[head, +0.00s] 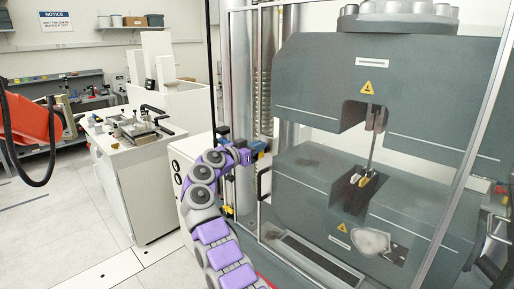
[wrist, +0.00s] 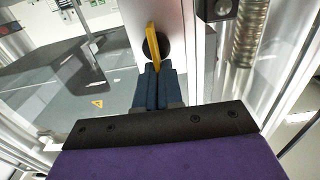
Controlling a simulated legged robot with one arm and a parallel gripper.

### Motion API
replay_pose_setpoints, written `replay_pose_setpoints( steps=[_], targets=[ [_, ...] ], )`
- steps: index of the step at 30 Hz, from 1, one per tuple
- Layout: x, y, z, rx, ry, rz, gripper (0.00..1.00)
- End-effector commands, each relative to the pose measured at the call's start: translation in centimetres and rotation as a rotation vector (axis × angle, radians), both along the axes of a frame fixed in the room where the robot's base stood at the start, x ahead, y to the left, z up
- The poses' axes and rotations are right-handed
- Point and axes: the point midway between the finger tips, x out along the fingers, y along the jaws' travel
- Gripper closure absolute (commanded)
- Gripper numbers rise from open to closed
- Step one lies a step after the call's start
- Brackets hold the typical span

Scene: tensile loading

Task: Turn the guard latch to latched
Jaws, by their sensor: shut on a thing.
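The guard latch (wrist: 153,42) shows in the wrist view as a yellow lever on a round black hub, set on a pale frame post. The lever points roughly upright, leaning slightly. My gripper (wrist: 157,72) has its dark fingers together on the lever's lower end; the fingers hide that end. In the head view my purple and grey arm reaches up to the guard frame, with my gripper (head: 259,147) at the post left of the testing machine. The latch cannot be made out in the head view.
The grey testing machine (head: 330,66) stands behind the clear guard, with a specimen rod (head: 373,140) between its heads. A black door handle (head: 262,186) sits just below my gripper. A white cabinet (head: 140,180) stands to the left, with open floor (head: 60,235) beside it.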

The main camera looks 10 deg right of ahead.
Motion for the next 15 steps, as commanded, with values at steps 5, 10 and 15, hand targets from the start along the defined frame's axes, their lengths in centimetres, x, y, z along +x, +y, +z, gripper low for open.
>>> replay_pose_setpoints(
  steps=[5, 10, 15],
  targets=[
    [0.08, 0.18, 0.04, -0.001, -0.001, 0.004, 1.00],
    [0.13, 0.27, 0.04, -0.009, 0.009, 0.005, 1.00],
    [0.24, 0.38, 0.10, -0.038, 0.049, 0.006, 1.00]
  ],
)
